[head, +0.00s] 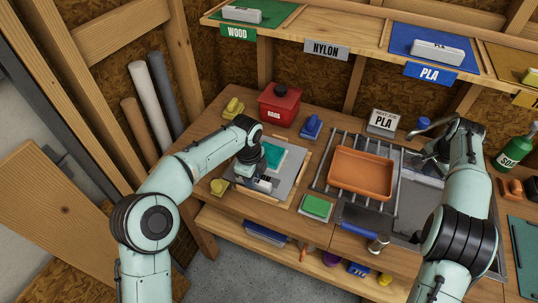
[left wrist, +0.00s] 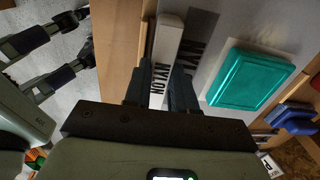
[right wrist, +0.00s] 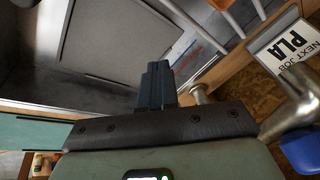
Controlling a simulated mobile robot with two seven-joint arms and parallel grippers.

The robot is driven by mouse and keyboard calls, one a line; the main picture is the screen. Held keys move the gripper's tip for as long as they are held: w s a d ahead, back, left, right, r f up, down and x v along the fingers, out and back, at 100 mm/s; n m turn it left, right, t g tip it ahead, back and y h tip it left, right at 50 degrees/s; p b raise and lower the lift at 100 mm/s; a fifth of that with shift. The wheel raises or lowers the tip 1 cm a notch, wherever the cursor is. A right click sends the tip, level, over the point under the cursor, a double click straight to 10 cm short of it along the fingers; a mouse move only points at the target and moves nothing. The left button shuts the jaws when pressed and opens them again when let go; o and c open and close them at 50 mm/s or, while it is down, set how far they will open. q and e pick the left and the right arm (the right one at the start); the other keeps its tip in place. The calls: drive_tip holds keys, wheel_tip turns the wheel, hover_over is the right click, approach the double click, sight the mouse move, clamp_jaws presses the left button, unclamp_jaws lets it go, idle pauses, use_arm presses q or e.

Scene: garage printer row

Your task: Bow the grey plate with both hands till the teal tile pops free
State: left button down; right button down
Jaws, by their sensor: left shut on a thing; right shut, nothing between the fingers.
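The grey plate (head: 289,176) lies on a pale board on the bench. The teal tile (head: 273,156) is on the plate; in the left wrist view the tile (left wrist: 252,78) sits flat on the grey surface. My left gripper (head: 256,178) is over the plate's left part. In the left wrist view its fingers (left wrist: 162,90) are shut on a white bar lettered NYLON (left wrist: 166,45). I cannot tell whether the bar touches the plate. My right gripper (head: 430,157) is over the sink, well right of the plate; its dark fingers (right wrist: 158,85) are shut and empty.
An orange tray (head: 361,173) on a metal rack stands between the plate and the sink (head: 420,185). A red box (head: 279,104) stands behind the plate. A green block (head: 317,207) lies in front right. The faucet (right wrist: 292,120) is close to my right gripper.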

use_arm(q)
drive_tip(key=shift+s+f, duration=0.1)
drive_tip(key=shift+f, duration=0.1)
use_arm(e)
drive_tip(key=w+a+r+n+t+y, duration=0.15)
drive_tip(key=w+a, duration=0.25)
drive_tip(key=a, duration=0.4)
drive_tip(key=w+a+n+g, duration=0.1)
drive_tip(key=w+a+n, duration=0.25)
drive_tip(key=a, duration=0.45)
drive_tip(key=r+n+t, duration=0.1)
drive_tip(key=n+t, duration=0.1)
drive_tip(key=n, duration=0.7)
hover_over(299, 148)
drive_tip(key=s+d, duration=0.1)
drive_tip(key=s, duration=0.1)
drive_tip(key=shift+n+y, duration=0.4)
drive_tip(key=shift+y, duration=0.05)
drive_tip(key=shift+w+a+f, duration=0.15)
drive_tip(key=shift+f, duration=1.45)
drive_tip(key=shift+w+a+f, duration=0.1)
drive_tip(key=shift+a+f, duration=0.05)
drive_tip(key=shift+f, duration=1.45)
use_arm(q)
drive_tip(key=shift+r, duration=0.1)
use_arm(e)
drive_tip(key=shift+f, duration=0.85)
wheel_tip(299, 148, up, 8)
drive_tip(key=shift+r, duration=0.2)
